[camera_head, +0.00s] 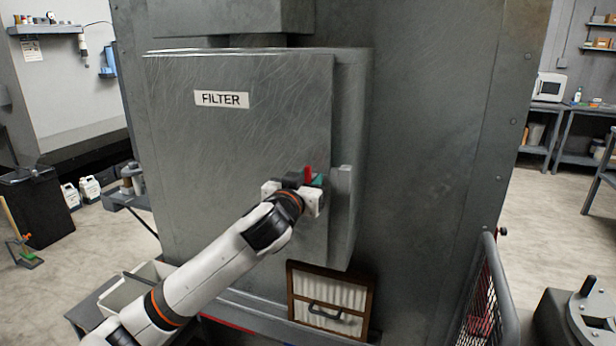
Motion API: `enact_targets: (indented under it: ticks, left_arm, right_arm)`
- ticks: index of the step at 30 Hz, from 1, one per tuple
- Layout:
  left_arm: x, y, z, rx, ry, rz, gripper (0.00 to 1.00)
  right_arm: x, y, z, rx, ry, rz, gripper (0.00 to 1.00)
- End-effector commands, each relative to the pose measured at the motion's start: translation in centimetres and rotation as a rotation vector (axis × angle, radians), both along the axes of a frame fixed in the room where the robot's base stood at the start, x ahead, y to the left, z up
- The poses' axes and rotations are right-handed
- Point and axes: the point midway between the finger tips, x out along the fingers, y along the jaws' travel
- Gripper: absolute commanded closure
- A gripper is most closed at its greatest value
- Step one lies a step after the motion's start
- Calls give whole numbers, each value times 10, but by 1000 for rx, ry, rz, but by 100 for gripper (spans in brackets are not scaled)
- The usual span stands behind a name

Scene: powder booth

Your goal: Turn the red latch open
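The red latch (308,174) is near the right edge of the grey metal door labelled FILTER (240,140). My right gripper is not in view.
A pleated filter in a wooden frame (330,300) leans below the door. A pale bin (130,288) stands at the lower left. A mesh guard with a grey rail (502,285) and a dark box (560,318) are at the lower right.

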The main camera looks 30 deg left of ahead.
Motion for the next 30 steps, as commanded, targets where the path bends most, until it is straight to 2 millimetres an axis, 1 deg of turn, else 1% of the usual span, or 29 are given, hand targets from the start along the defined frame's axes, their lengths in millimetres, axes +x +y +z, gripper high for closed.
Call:
enact_targets:
  ticks: [3, 9, 11, 15, 16, 23, 30]
  left_arm:
    - [3, 1, 0, 0, 0, 0, 67]
    - [3, 1, 0, 1, 0, 0, 67]
    - [3, 1, 0, 1, 0, 0, 75]
    - [3, 1, 0, 1, 0, 0, 98]
    - [3, 1, 0, 1, 0, 0, 100]
    - [3, 1, -1, -15, -3, 0, 100]
    - [3, 1, -2, -115, -26, 0, 100]
  right_arm:
    - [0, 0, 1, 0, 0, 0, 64]
    - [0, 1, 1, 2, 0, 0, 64]
    - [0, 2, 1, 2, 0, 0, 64]
    - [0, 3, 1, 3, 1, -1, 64]
    - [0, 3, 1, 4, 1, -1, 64]
    - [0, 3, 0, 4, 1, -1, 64]
    - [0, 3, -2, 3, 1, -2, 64]
